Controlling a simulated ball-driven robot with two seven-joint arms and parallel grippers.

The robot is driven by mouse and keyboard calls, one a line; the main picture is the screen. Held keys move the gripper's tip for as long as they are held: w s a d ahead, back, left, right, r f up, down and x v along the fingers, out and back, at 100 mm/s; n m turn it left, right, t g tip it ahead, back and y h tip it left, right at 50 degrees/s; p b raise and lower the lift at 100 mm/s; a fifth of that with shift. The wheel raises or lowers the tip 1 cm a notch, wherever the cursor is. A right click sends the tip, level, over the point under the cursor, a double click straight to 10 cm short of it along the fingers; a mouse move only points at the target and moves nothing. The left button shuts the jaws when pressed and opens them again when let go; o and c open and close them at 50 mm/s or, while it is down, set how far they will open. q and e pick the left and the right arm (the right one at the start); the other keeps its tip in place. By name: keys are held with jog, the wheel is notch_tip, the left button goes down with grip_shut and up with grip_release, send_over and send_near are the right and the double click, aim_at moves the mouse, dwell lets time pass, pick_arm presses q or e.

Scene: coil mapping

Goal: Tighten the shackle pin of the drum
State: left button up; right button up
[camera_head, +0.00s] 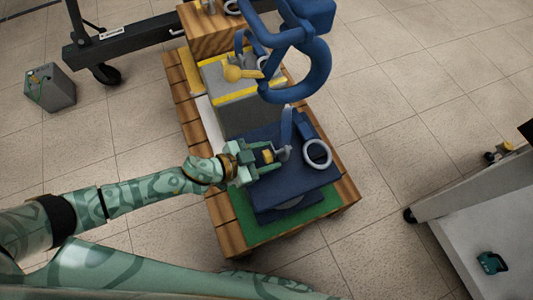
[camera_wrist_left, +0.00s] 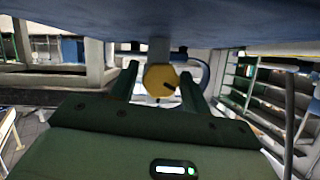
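The drum (camera_head: 300,185) is a dark blue block with a light grey ring on its top, on a green mat. A grey shackle (camera_head: 282,152) stands at its near upper edge. The yellow head of the shackle pin (camera_head: 267,156) points toward my left gripper (camera_head: 264,162). In the left wrist view the round yellow pin head (camera_wrist_left: 160,80) with a dark slot lies between the two green fingers of my left gripper (camera_wrist_left: 158,85). The fingers are apart on either side, with narrow gaps showing. My right gripper is not in view.
A large blue hook (camera_head: 300,85) hangs over the pallet (camera_head: 348,190). A grey block with yellow edges (camera_head: 245,108) and a wooden crate (camera_head: 212,35) stand behind the drum. A grey cart (camera_head: 480,215) stands at right, a grey box (camera_head: 50,88) at left. Tiled floor lies open between.

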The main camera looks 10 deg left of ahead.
pick_arm(q)
jog(key=c, duration=0.7)
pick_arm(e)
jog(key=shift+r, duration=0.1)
pick_arm(q)
jog(key=shift+m, duration=0.3)
jog(key=shift+s+m+t+y, duration=0.1)
jog(key=shift+m+t+y, duration=0.3)
jog(key=shift+m+t, duration=0.25)
jog(key=shift+f+m+t, duration=0.2)
jog(key=shift+m+t, duration=0.25)
jog(key=shift+m, duration=0.3)
jog(key=shift+m+b, duration=0.35)
jog(key=shift+m, duration=0.05)
jog(key=shift+r+m+t, duration=0.1)
jog(key=shift+m+t, duration=0.2)
jog(key=shift+t, duration=0.2)
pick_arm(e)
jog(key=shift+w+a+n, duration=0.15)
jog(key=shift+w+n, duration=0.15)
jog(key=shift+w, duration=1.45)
